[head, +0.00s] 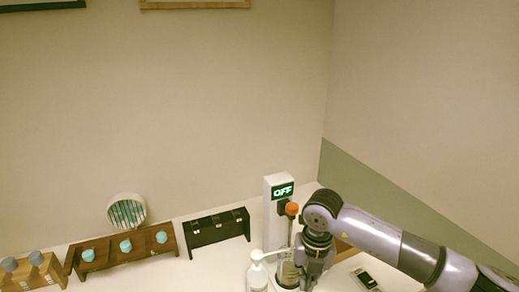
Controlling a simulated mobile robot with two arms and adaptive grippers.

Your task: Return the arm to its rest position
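My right arm comes in from the right edge and bends down at its wrist. My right gripper (309,276) points down near the bottom edge, just right of the white device. Its fingers are small and partly hidden, so I cannot tell whether they are open or shut, or whether they touch anything. The white device (276,184) is an upright post with a green "OFF" display and an orange-topped part (291,209) on its front. A bottle-like thing (288,273) stands low on it, beside my gripper. My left gripper is not in view.
A white pump bottle (257,277) stands left of the device. A black rack (217,231), a brown rack (160,244) with teal-capped bottles, a lighter wooden rack (52,272) and a round white holder (114,200) are further left. A small dark device (367,280) lies under my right arm.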

